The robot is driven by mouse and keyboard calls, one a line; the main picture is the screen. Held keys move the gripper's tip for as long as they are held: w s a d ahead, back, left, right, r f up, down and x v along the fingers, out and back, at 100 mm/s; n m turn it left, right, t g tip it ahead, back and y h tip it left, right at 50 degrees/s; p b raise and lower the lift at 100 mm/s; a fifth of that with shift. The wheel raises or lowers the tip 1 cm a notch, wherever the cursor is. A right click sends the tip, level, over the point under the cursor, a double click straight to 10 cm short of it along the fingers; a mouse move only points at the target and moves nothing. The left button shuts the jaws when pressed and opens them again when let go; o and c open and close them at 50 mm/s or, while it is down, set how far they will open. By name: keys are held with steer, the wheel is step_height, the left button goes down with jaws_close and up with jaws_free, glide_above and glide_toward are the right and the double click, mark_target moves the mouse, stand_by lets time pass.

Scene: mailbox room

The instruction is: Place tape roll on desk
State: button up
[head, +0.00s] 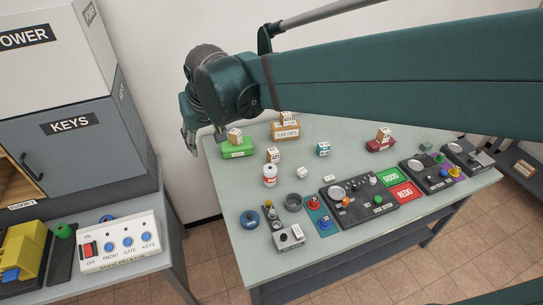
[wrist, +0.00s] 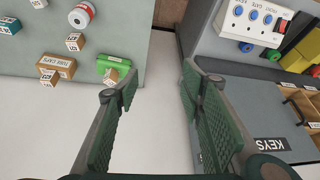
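A dark grey ring (head: 293,202) that looks like a tape roll sits on the green-grey desk (head: 350,155) in the head view, right of a blue round knob-like piece. A green round piece (head: 64,231) and a blue one (head: 106,218) stand on the left counter; I cannot tell whether either is a roll of tape. They also appear in the wrist view. My gripper (head: 190,140) hangs above the gap between the desk and the left cabinet. In the wrist view my gripper (wrist: 162,92) has its fingers wide apart with nothing between them.
The desk holds a green tray (head: 237,149), a white bottle (head: 269,175), small labelled blocks and black control panels (head: 358,203). A white switch box (head: 120,242) stands on the left counter below the grey KEYS cabinet (head: 75,140).

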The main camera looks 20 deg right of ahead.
steer(key=s+d+f+m+t+h, duration=0.1)
steer(key=s+d+f+t, duration=0.1)
steer(key=s+d, duration=1.5)
steer(key=s+f, duration=0.1)
steer(key=s, duration=0.1)
steer(key=shift+s+m, duration=0.3)
steer(key=shift+m, duration=0.1)
steer(key=shift+f, duration=0.2)
